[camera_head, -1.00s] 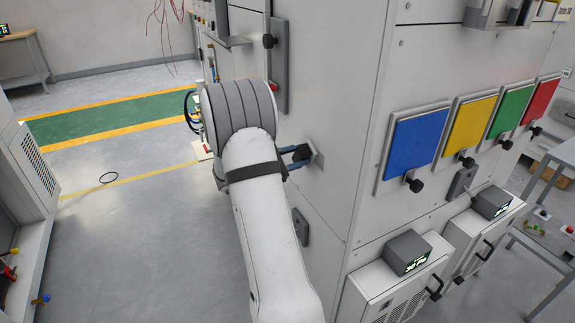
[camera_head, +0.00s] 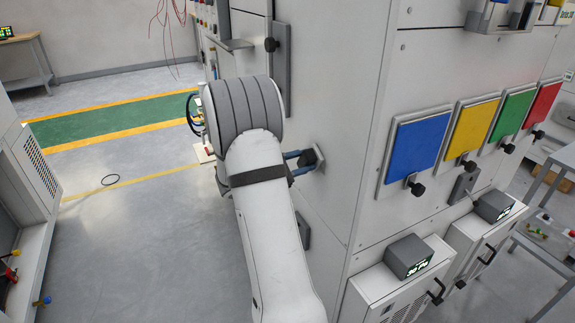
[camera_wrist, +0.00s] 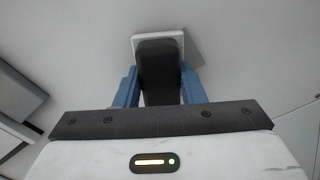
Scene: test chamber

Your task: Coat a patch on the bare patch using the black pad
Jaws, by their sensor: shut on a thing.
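My gripper (camera_head: 301,160) has blue fingers, which also show in the wrist view (camera_wrist: 163,90). They are shut on the black pad (camera_wrist: 158,70), which is dark with a pale block at its far end. In the head view the black pad (camera_head: 313,157) is a small dark shape close against the white side panel of the cabinet. I cannot tell whether it touches the panel. A grey area beside the pale block may be a shadow or the bare patch; I cannot tell. My arm hides part of the panel.
The tall white cabinet (camera_head: 345,85) fills the middle. Blue (camera_head: 416,146), yellow (camera_head: 471,130), green (camera_head: 511,117) and red (camera_head: 543,103) panels are on its right face. Grey boxes (camera_head: 409,256) with screens stand below. Open floor (camera_head: 140,230) lies left of my arm.

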